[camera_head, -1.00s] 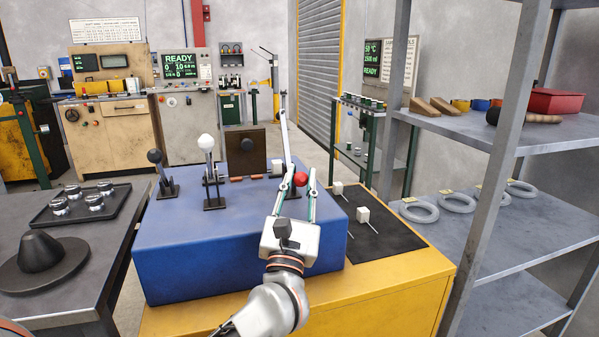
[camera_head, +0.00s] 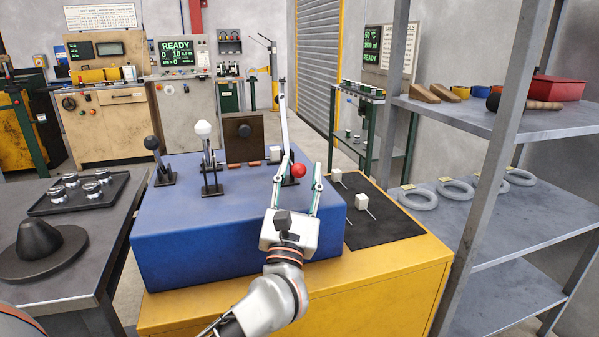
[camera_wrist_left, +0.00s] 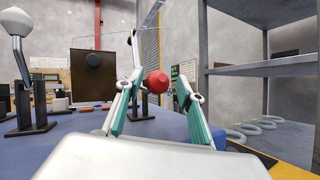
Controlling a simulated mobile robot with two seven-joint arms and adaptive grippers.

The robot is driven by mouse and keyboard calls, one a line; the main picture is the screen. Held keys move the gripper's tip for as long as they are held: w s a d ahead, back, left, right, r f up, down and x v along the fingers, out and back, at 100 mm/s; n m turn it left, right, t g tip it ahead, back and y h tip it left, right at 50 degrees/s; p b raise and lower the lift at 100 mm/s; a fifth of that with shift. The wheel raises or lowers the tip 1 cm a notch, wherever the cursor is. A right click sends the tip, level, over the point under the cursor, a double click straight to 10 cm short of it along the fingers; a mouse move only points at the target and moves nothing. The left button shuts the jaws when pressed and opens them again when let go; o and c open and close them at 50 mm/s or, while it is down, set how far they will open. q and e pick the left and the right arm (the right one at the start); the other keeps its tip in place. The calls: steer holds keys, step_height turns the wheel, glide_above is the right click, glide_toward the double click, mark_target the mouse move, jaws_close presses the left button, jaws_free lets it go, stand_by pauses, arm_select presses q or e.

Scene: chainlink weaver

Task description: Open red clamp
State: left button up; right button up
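The red clamp shows as a red ball knob (camera_head: 298,170) at the right back of the blue block (camera_head: 165,250), beside a black bracket. A long pale bar (camera_head: 284,125) rises just behind the knob; whether it belongs to the clamp I cannot tell. My left gripper (camera_head: 302,175) is open, with its green-lined fingers on either side of the knob. In the left wrist view, the red knob (camera_wrist_left: 157,82) lies between the fingers, nearer the left finger, with a gap to the right one. Contact is unclear. My right gripper is not in view.
A white-knobbed lever (camera_head: 203,128) and a black-knobbed lever (camera_head: 152,143) stand on the block to the left. A dark upright plate (camera_head: 244,138) stands behind. A black mat (camera_head: 385,232) with small white pieces lies right. A grey shelf post (camera_head: 490,170) rises farther right.

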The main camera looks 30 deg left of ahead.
arm_select(q)
steer(key=shift+s+r, duration=0.1)
steer(key=shift+r, duration=0.05)
steer(key=v, duration=1.2)
